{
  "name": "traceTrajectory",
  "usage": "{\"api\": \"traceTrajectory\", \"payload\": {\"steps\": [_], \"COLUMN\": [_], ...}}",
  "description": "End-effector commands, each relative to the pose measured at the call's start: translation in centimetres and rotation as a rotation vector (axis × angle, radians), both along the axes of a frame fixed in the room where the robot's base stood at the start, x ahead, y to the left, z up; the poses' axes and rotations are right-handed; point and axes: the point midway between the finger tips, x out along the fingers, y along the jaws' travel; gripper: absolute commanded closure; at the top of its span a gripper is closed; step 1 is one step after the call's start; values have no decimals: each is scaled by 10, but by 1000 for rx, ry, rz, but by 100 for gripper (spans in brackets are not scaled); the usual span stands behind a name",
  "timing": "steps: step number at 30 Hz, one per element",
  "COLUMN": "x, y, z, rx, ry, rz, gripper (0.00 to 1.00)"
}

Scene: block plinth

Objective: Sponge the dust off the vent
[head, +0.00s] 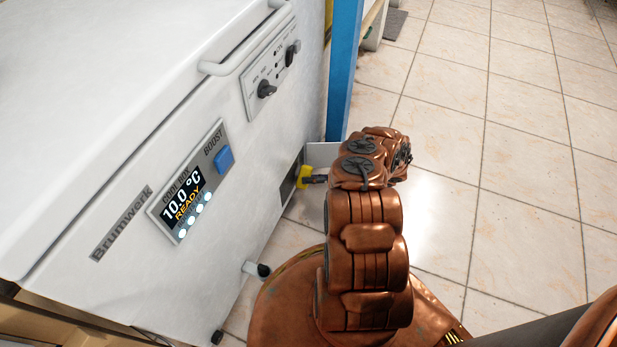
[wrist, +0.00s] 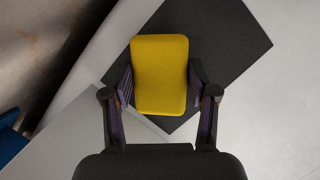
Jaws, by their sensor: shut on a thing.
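My gripper (wrist: 160,92) is shut on a yellow sponge (wrist: 160,70), with one finger on each side of it. In the head view the sponge (head: 303,177) shows small at the end of my gripper (head: 312,179), close to the low front of the white machine. A dark square vent (wrist: 228,45) lies behind the sponge in the wrist view, set in a pale panel. In the head view the vent (head: 289,183) is a dark patch low on the machine. I cannot tell whether the sponge touches it, and no dust can be made out.
The white chest machine (head: 130,110) fills the left of the head view, with a display reading 10.0 °C READY (head: 183,199), a blue button (head: 225,160) and knobs. A pale flap (head: 326,155) and a blue post (head: 344,70) stand beyond the vent. Tiled floor at right is clear.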

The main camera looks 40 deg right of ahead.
Motion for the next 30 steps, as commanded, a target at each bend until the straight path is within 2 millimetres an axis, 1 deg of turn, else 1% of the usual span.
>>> {"api": "traceTrajectory", "payload": {"steps": [3, 5, 17, 30], "x": [-10, -14, -40, -45], "y": [-5, -9, -24, -27], "z": [2, -1, -1, -1], "rx": [-1, -2, -2, -2], "ry": [4, 2, 2, 1], "rz": [-1, -3, -1, -2], "gripper": [97, 97, 98, 98]}}
